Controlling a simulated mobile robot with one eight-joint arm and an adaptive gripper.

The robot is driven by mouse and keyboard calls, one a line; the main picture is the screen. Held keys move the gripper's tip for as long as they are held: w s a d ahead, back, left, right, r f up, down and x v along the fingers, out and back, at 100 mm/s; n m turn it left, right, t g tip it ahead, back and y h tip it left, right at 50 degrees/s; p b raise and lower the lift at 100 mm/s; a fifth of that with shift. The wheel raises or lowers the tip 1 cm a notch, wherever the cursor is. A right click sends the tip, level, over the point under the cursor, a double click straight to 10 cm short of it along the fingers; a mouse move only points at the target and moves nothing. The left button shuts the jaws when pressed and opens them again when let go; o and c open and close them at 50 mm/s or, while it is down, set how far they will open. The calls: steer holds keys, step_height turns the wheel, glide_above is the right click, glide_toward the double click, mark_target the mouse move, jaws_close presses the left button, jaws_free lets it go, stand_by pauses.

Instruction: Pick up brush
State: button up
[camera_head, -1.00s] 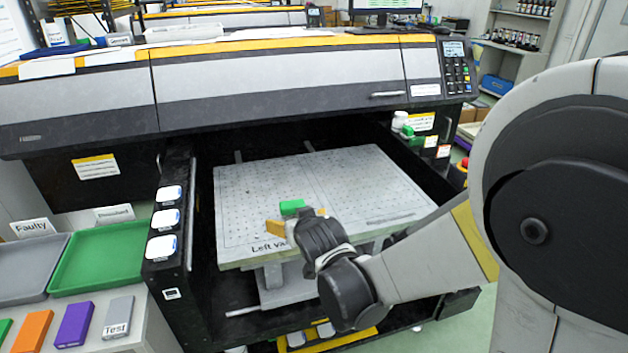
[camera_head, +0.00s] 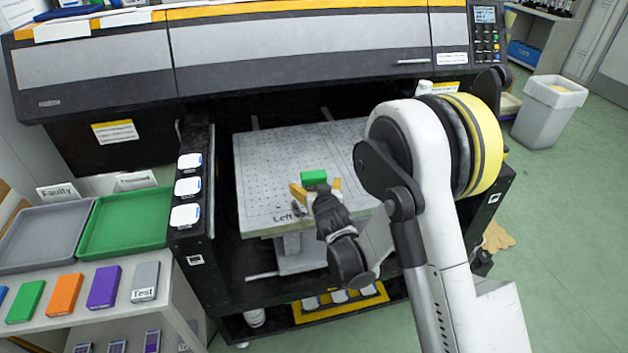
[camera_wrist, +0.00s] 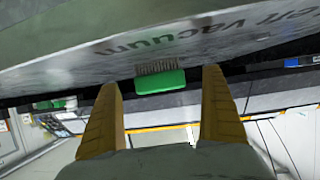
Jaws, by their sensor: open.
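The brush (camera_head: 314,177) is a small green block near the front of the printer's flat bed (camera_head: 262,160). In the wrist view the brush (camera_wrist: 160,82) shows its green back and a row of grey bristles against the bed surface. My gripper (camera_head: 317,190) is at the bed's front edge, with its orange fingers spread apart. In the wrist view the two fingers of my gripper (camera_wrist: 160,92) stand left and right of the brush, with clear space on both sides. Nothing is held. My gripper partly hides the bed's printed label.
The printer body (camera_head: 300,55) overhangs the back of the bed. A dark side panel with white-capped bottles (camera_head: 188,187) stands left of it. Further left are a green tray (camera_head: 125,222), a grey tray (camera_head: 45,235) and several coloured boxes. Floor is open at right.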

mark_target(315, 181)
steer(key=b+x, duration=0.1)
steer(key=x, duration=0.3)
steer(key=shift+w+r, duration=0.1)
steer(key=shift+w, duration=0.25)
steer(key=c, duration=1.3)
steer(key=shift+o, duration=0.2)
steer(key=shift+r, duration=0.15)
